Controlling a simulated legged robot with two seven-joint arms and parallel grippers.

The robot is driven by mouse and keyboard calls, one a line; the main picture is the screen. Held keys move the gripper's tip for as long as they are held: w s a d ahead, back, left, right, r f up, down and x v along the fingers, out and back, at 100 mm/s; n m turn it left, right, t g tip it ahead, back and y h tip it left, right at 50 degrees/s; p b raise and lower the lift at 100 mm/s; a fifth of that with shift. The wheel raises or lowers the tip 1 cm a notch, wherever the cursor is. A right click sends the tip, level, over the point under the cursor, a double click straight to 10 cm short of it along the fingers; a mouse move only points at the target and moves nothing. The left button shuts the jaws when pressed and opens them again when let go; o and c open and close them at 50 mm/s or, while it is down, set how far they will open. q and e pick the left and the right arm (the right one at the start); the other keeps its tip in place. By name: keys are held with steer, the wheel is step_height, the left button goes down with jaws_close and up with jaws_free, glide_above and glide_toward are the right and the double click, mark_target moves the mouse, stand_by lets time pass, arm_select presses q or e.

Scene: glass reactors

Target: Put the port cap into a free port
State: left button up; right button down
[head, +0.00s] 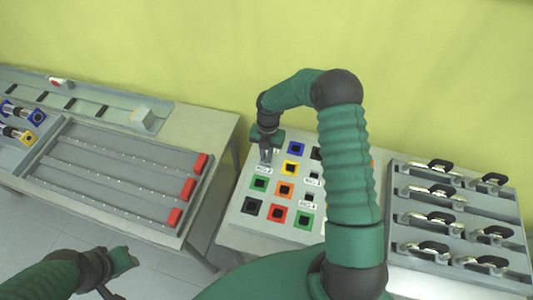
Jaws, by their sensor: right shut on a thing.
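The port panel (236,214) is a pale board with rows of square ports in coloured frames, including a blue port (297,148), a yellow port (290,168), an orange port (284,189), a red port (277,214) and a green port (260,184). My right gripper (266,156) points down over the panel's upper left, near a small label. It is shut on a small piece, taken as the port cap, mostly hidden by the fingers. I cannot tell whether it touches the panel. My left gripper (118,275) hangs at the lower left, away from the panel; its jaw opening is unclear.
A rack of clamp-like metal parts (455,215) stands right of the panel. A left table holds a grey railed tray (120,180) with red blocks (188,188), and blue and yellow fittings (20,120). A floor gap separates the tables. My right arm hides part of the panel.

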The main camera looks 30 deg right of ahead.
steer(key=shift+d+f, duration=0.15)
steer(key=shift+f, duration=0.05)
steer(key=shift+s+f, duration=0.1)
steer(key=shift+f, duration=0.15)
stand_by(0.6)
steer(key=c, duration=1.4)
jaws_free()
steer(key=shift+a, duration=0.2)
steer(key=shift+s, duration=0.1)
steer(key=shift+d+r, duration=0.1)
steer(key=shift+r, duration=0.2)
steer(key=r, duration=0.5)
steer(key=w+d+r+b, duration=0.1)
steer(key=r, duration=1)
steer(key=shift+w+d+r, duration=0.15)
steer(key=shift+w, duration=0.25)
